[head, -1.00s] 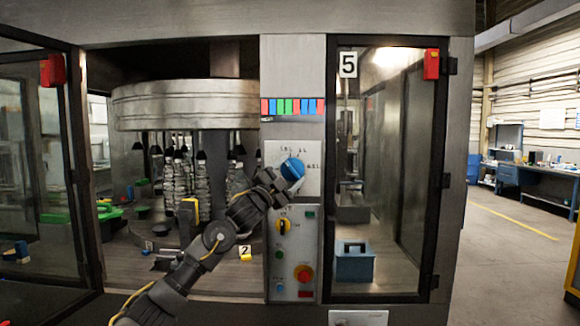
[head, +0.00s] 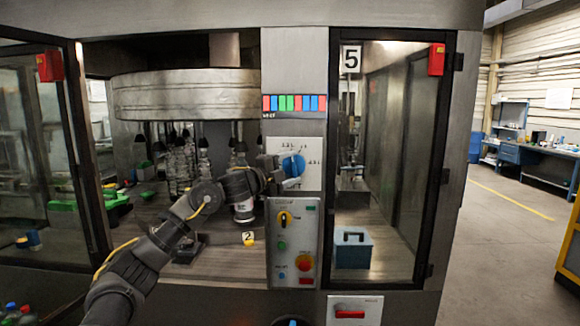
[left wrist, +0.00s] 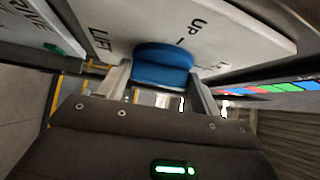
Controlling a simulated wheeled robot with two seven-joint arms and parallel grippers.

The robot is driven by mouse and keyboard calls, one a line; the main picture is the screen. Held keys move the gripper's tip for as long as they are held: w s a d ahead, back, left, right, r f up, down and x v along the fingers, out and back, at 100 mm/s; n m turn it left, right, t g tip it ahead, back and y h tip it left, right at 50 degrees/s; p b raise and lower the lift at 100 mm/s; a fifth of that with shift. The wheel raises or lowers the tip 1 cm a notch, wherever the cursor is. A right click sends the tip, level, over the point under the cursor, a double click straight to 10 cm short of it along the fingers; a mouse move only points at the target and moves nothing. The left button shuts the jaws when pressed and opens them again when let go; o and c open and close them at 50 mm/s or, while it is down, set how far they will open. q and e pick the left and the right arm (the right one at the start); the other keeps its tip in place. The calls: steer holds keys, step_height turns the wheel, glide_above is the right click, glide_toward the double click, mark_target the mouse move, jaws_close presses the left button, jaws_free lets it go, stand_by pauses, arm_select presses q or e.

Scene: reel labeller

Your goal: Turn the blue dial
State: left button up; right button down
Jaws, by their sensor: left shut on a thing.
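The blue dial (head: 293,165) sits on a white panel at the upper part of the machine's control column. In the left wrist view the blue dial (left wrist: 162,66) is between the two fingers, below panel lettering that includes "UP" and "LIFT". My left gripper (head: 286,178) reaches in from the left and is at the dial. It also shows in the left wrist view (left wrist: 160,85), shut on the dial with a finger on each side. The dial's far side is hidden by the fingers. My right gripper is not in view.
Below is a grey panel with a yellow-black switch (head: 284,219) and a red button (head: 304,263). A row of coloured tiles (head: 294,103) is above the dial. A glass door (head: 392,160) is at the right; a blue box (head: 353,249) stands behind it.

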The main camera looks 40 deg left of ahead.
arm_select(q)
steer(key=shift+f, duration=0.1)
steer(key=o, duration=0.9)
steer(key=shift+s+a+f+b, duration=0.2)
steer(key=shift+s+b, duration=1.05)
steer(key=shift+s, duration=0.5)
steer(key=shift+s+a+f+b, duration=0.15)
steer(key=shift+s+a+b, duration=0.1)
steer(key=shift+s+b, duration=1.25)
steer(key=shift+s+a+f+b, duration=0.2)
steer(key=shift+s+b, duration=0.75)
steer(key=shift+s, duration=1.1)
